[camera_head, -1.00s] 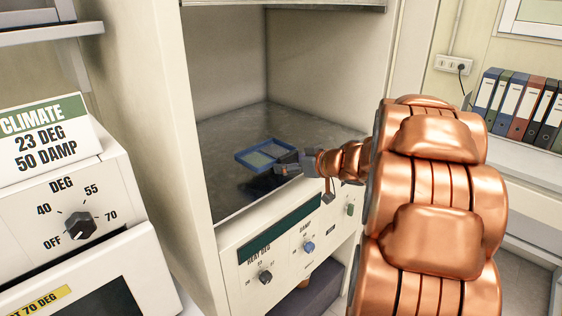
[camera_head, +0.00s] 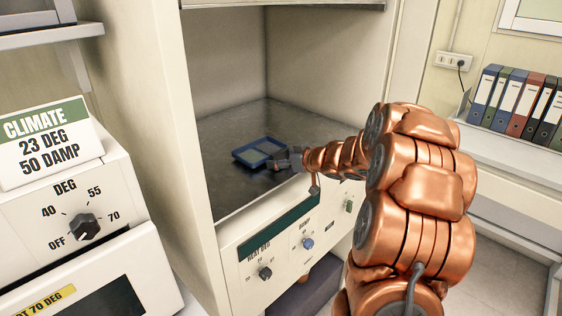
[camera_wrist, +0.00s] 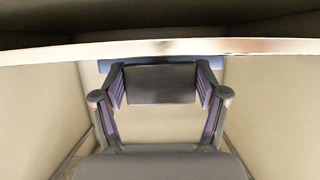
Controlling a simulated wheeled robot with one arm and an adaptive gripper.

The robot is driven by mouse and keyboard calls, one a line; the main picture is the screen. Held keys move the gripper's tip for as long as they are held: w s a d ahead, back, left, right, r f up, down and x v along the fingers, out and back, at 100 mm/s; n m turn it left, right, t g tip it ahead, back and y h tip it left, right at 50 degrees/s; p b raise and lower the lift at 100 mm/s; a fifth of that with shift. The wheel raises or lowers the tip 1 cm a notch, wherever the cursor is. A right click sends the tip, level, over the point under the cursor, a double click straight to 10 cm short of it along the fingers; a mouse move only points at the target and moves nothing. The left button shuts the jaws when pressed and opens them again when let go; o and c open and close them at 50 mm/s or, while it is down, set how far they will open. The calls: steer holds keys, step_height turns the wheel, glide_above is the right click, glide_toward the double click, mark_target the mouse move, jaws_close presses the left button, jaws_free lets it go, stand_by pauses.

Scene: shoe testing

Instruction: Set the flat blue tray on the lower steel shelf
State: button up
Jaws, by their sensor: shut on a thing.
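The flat blue tray (camera_head: 249,160) is inside the open cabinet, over the grey steel shelf (camera_head: 310,122). It looks level and very close to the steel; whether it touches cannot be told. My gripper (camera_head: 278,160) reaches in from the right and is shut on the tray's right, near edge. In the wrist view, my gripper's fingers (camera_wrist: 160,68) are in front of a thin blue strip of the tray (camera_wrist: 104,66); most of the tray is hidden there.
The cabinet's left wall (camera_head: 170,110) stands beside the opening. A control panel with knobs (camera_head: 290,240) runs below the shelf's front edge. A climate unit (camera_head: 70,220) is at the left. Bare steel shows behind the tray.

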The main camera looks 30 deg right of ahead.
steer(key=shift+f, duration=0.25)
steer(key=shift+f, duration=0.2)
steer(key=o, duration=1.2)
steer(key=shift+o, duration=0.2)
steer(key=shift+r, duration=0.1)
